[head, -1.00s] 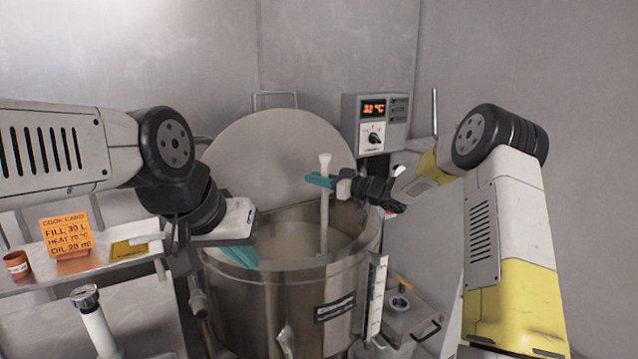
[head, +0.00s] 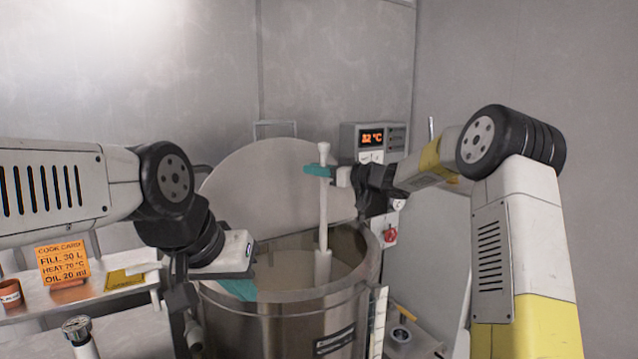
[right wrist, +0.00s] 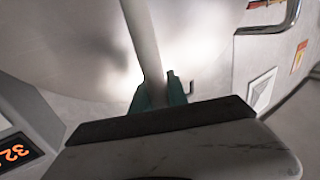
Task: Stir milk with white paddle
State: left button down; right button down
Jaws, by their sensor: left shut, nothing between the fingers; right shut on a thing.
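The white paddle (head: 323,215) stands upright over the steel kettle (head: 285,318), its lower end inside the kettle's mouth at the milk. My right gripper (head: 320,170) is shut on the paddle's upper shaft. The right wrist view also shows the paddle shaft (right wrist: 143,45) between the teal fingers (right wrist: 157,95). The pale milk (head: 290,272) shows inside the kettle; whether the paddle's wide end touches it is hard to tell. My left gripper (head: 238,288) is shut and empty at the kettle's left rim, its fingertips partly over the rim.
The round lid (head: 270,190) stands open behind the kettle. A control box (head: 375,140) with an orange display is behind my right gripper. On the left a shelf (head: 115,288) holds an orange cook card (head: 63,262) and a small brown cup (head: 10,292).

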notch_tip(320, 180, up, 19)
dwell(0.9)
jog(key=shift+f, duration=0.15)
dwell(1.6)
